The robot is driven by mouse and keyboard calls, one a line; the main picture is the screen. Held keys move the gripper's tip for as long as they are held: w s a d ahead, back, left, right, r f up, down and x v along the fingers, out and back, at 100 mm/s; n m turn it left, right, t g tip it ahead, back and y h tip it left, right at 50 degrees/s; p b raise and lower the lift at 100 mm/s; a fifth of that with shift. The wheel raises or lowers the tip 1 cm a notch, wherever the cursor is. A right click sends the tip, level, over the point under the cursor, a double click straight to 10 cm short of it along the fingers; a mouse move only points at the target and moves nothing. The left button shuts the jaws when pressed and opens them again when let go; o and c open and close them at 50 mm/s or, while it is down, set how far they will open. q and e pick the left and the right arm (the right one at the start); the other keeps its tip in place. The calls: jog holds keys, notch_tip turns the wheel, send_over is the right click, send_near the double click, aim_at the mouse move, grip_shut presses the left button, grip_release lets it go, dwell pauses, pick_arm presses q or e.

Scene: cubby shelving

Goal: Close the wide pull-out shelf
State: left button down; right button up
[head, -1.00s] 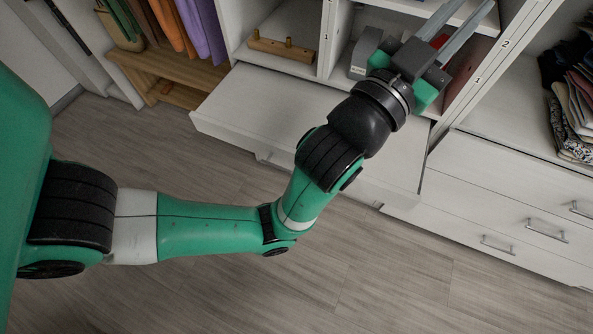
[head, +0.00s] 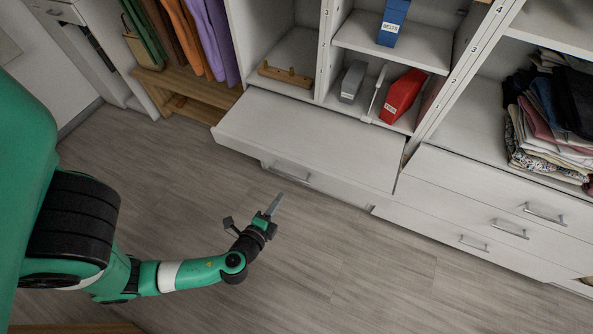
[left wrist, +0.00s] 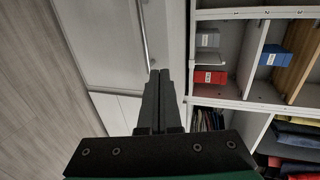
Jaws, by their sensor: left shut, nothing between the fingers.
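The wide pull-out shelf (head: 318,139) is a white, empty board with a front panel. It sticks out from the cubby unit above a drawer in the head view. My left gripper (head: 274,205) is shut and empty, out in front of the shelf and apart from it, over the floor in the picture. In the left wrist view its fingers (left wrist: 158,85) are together, pointing toward the white fronts. My right gripper is in neither view.
A drawer handle (head: 287,174) sits below the shelf. Above it are cubbies with a wooden peg block (head: 285,74), a grey box (head: 352,81) and a red box (head: 402,96). Folded clothes (head: 552,130) lie at right; hanging clothes (head: 190,40) are at left. The floor in front is clear.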

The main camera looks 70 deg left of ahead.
aim_at(300, 165)
pick_arm(q)
jog(key=b+x, duration=0.1)
jog(key=x, duration=0.3)
jog(key=r+b+x, duration=0.1)
jog(key=b+x, duration=0.1)
jog(key=x, duration=0.3)
jog(key=b+x, duration=0.2)
jog(key=x, duration=0.2)
jog(key=shift+w+a+r, duration=0.2)
jog(key=shift+w+a, duration=0.1)
jog(key=shift+a, duration=0.05)
jog(key=shift+a, duration=0.1)
